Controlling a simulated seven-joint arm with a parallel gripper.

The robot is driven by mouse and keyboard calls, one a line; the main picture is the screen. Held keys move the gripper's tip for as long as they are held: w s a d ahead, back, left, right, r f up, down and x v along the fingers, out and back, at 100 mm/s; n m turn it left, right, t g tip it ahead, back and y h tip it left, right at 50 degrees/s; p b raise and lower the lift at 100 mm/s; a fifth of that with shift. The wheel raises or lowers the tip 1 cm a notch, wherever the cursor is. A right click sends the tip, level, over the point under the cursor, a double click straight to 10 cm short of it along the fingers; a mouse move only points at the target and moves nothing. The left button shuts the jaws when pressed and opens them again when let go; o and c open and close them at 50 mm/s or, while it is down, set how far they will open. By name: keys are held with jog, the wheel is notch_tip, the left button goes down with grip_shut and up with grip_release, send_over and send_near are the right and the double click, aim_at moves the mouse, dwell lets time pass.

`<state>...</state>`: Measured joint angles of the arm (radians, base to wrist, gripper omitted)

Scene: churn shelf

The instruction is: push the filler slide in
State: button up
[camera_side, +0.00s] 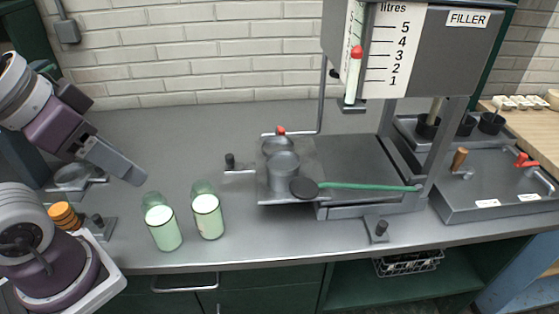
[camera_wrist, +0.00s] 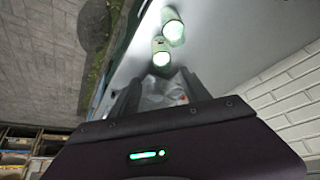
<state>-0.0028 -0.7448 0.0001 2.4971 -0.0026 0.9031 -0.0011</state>
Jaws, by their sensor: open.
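The filler slide (camera_side: 304,163) is a flat metal plate with two round metal cups on it. It sticks out to the left of the filler's frame (camera_side: 365,160). A rod with a black knob (camera_side: 230,160) stands at its left side, and a red knob (camera_side: 281,130) shows at its back. A black disc with a green handle (camera_side: 365,187) lies across the slide's front and the frame. My gripper (camera_side: 134,176) is open and empty, well left of the slide and above the bench. In the wrist view, its two dark fingers (camera_wrist: 160,84) are apart.
Two pale green-filled jars (camera_side: 162,228) (camera_side: 208,216) stand between my gripper and the slide, towards the front. They also show in the wrist view (camera_wrist: 161,53) (camera_wrist: 173,29). A metal tray (camera_side: 485,185) with taps stands at right. The bench behind the jars is clear.

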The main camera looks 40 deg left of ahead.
jog(key=w+n+g, duration=0.1)
jog(key=w, duration=0.1)
jog(key=w+n+g+h, duration=0.1)
jog(key=w+n+g, duration=0.1)
jog(key=w+a+n+g+h, duration=0.1)
jog(key=w, duration=0.1)
jog(key=shift+f+n, duration=0.15)
jog(key=shift+n, duration=0.25)
grip_shut()
jog(key=w+a+f+n+g+h, duration=0.1)
jog(key=w+a+f+n+h, duration=1)
jog(key=w+a, duration=0.3)
jog(key=n+t+h, duration=0.4)
jog(key=n+t, duration=0.1)
jog(key=n, duration=0.1)
send_near(226, 158)
jog(key=x, duration=0.4)
jog(key=w+x, duration=0.1)
jog(key=x, duration=0.1)
jog(key=shift+f, duration=0.35)
